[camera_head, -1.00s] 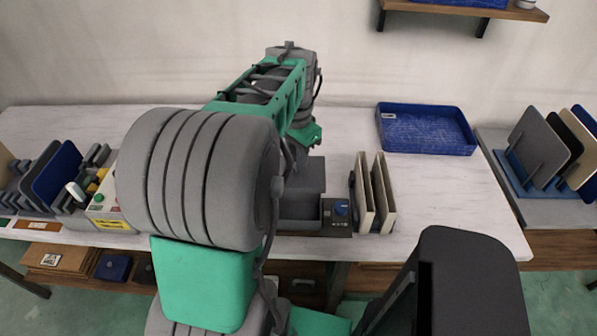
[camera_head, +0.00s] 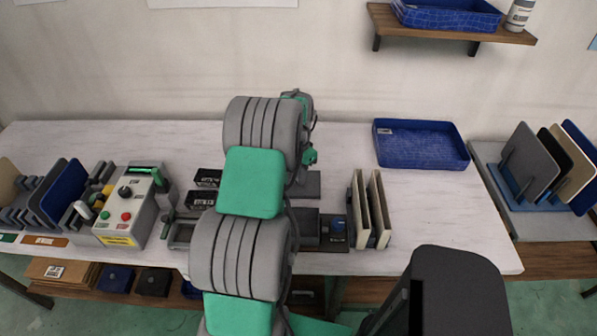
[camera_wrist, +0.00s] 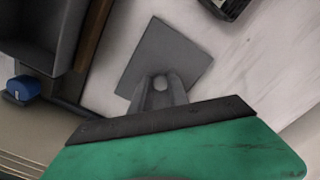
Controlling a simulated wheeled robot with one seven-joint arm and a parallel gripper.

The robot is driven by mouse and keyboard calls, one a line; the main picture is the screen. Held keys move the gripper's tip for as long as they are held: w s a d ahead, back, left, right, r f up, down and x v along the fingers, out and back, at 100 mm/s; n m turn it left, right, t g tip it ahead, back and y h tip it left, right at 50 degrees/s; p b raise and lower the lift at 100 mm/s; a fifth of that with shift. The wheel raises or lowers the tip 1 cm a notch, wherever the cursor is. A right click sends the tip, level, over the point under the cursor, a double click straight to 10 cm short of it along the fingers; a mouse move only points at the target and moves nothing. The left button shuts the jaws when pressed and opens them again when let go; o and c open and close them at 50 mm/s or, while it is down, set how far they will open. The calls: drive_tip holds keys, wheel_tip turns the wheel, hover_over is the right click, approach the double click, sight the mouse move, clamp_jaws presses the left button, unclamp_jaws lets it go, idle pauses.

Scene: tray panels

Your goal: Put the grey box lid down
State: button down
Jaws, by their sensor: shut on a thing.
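The grey box lid (camera_wrist: 178,54) is a flat square plate with a small round knob. In the wrist view the fingers of my gripper (camera_wrist: 160,88) are closed around the knob. In the head view part of the lid (camera_head: 312,185) shows right of my arm, over the white table behind the grey box. The box (camera_head: 308,222) is partly hidden by my arm; it looks open in the wrist view (camera_wrist: 38,30), up and left of the lid. My fingers are hidden in the head view. I cannot tell whether the lid touches the table.
A black control block with a blue knob (camera_head: 338,226) and two upright beige panels (camera_head: 370,210) stand right of the box. A blue tray (camera_head: 420,145) lies at the back right. A control box with buttons (camera_head: 128,208) stands left. White table is clear behind the lid.

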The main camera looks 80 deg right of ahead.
drive_tip(key=shift+f, duration=0.1)
drive_tip(key=c, duration=1.3)
unclamp_jaws()
